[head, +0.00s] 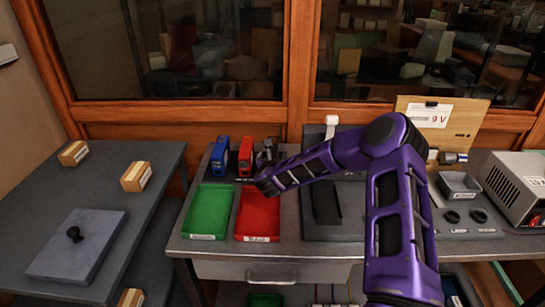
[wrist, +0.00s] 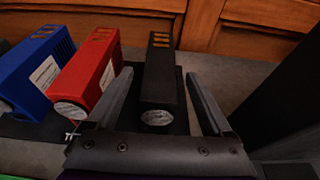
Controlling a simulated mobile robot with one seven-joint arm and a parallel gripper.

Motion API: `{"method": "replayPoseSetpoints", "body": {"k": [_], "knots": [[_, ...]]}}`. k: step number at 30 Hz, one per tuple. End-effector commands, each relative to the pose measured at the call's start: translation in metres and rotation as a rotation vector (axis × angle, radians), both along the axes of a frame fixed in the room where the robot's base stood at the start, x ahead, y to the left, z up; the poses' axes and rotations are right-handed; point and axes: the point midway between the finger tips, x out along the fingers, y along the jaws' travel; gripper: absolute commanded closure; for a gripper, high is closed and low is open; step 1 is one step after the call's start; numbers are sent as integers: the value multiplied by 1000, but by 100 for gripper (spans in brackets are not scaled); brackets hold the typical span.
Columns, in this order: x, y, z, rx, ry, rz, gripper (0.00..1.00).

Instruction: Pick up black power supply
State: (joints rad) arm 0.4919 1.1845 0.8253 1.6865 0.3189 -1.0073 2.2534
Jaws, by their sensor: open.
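The black power supply (wrist: 159,75) stands upright in the wrist view, with slots on its top and a round pale label at its near end. My gripper (wrist: 163,85) is open, with one finger on each side of the black power supply. I cannot tell whether either finger touches it. In the head view my gripper (head: 265,170) is at the back of the table above the red tray. The black power supply (head: 270,146) is partly hidden behind it there.
A red power supply (wrist: 87,75) stands close left of my gripper, with a blue power supply (wrist: 36,70) beyond it. A green tray (head: 190,213) and a red tray (head: 244,217) lie in front. A dark upright block (wrist: 285,90) is at the right.

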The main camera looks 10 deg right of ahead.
Motion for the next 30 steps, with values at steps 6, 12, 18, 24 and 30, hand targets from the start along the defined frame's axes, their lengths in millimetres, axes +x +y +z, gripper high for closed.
{"method": "replayPoseSetpoints", "body": {"k": [6, 12, 18, 24, 30], "knots": [[27, -4, -10, 1, 0, 0, 15], [34, -6, -12, 1, 0, 1, 15], [33, -6, -12, 1, 1, 1, 24], [33, -6, -12, 1, 1, 1, 60], [33, -6, -12, 1, 1, 1, 96]]}}
